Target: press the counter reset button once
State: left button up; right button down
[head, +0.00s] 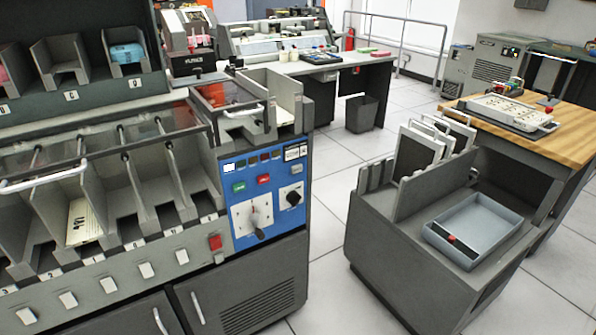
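A blue control panel (262,190) is on the front of the grey card machine at the left. A small counter window (296,152) sits at its upper right. Below a row of small lamps are a green button (239,187) and a red button (264,180). A black rotary knob (292,197) is at the right, and a white dial plate (252,214) with a black knob is lower. No legible label tells which control is the counter reset button. Neither of my grippers shows in the head view.
A red square switch (215,242) is left of the panel. White keys line the machine front below open card pockets. A grey cart with a blue-grey tray (478,228) stands at the right. Free floor (325,230) lies between machine and cart. A wooden-topped table (560,125) is behind the cart.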

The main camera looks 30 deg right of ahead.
aim_at(296, 169)
jog(key=k, duration=0.5)
jog(key=z, duration=1.8)
jog(key=i, duration=1.05)
jog(key=u, duration=1.95)
jog(key=i, duration=0.5)
jog(key=z, duration=0.05)
